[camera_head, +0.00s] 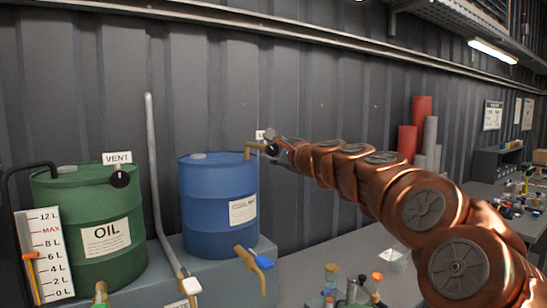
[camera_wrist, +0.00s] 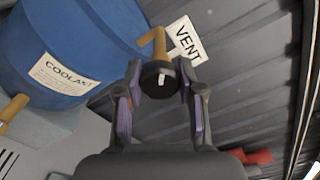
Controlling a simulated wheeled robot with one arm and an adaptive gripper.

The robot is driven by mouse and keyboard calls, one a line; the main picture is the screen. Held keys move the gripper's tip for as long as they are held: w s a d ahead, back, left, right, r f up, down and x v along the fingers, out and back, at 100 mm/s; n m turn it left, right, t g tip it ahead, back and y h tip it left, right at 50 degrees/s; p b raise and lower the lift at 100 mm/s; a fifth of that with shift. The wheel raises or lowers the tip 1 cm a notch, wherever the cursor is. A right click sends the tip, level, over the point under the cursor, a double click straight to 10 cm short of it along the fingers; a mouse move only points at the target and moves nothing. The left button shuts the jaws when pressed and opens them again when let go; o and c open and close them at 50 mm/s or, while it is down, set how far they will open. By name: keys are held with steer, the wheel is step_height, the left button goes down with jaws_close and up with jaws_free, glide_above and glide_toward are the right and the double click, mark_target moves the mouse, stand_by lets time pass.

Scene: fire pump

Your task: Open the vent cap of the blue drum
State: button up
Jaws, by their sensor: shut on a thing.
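The blue drum (camera_head: 215,200) stands on a grey bench, left of centre in the head view. It also fills the upper left of the wrist view (camera_wrist: 60,40), with a label reading COOLANT. A brass vent pipe (camera_wrist: 159,44) comes from its top and ends in the black round vent cap (camera_wrist: 158,80), which has a white mark. In the head view the cap (camera_head: 271,150) is small and partly covered by my gripper. My gripper (camera_wrist: 156,88) has a finger on either side of the cap and is shut on it. A VENT sign (camera_wrist: 185,40) is just behind.
A green OIL drum (camera_head: 88,222) with its own black vent cap (camera_head: 119,179) stands at the left. A grey upright pipe (camera_head: 158,180) rises between the drums. Small items (camera_head: 350,290) sit on the bench below my arm. The corrugated wall is close behind.

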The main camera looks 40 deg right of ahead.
steer(key=n+b, duration=0.1)
steer(key=n, duration=0.1)
steer(key=n+b, duration=0.3)
steer(key=shift+f+n+b, duration=0.25)
steer(key=shift+n+b, duration=0.05)
steer(key=shift+n, duration=0.1)
steer(key=n+b, duration=0.3)
steer(key=shift+f+b, duration=0.1)
steer(key=shift+b, duration=0.2)
steer(key=n+b, duration=0.4)
steer(key=n, duration=0.1)
steer(key=shift+r, duration=0.2)
steer(key=shift+r+n+b, duration=0.1)
steer(key=shift+n+b, duration=0.2)
steer(key=shift+b, duration=0.05)
steer(key=o, duration=1.2)
steer(key=shift+c, duration=0.2)
steer(key=s, duration=1.2)
steer(key=shift+a, duration=0.35)
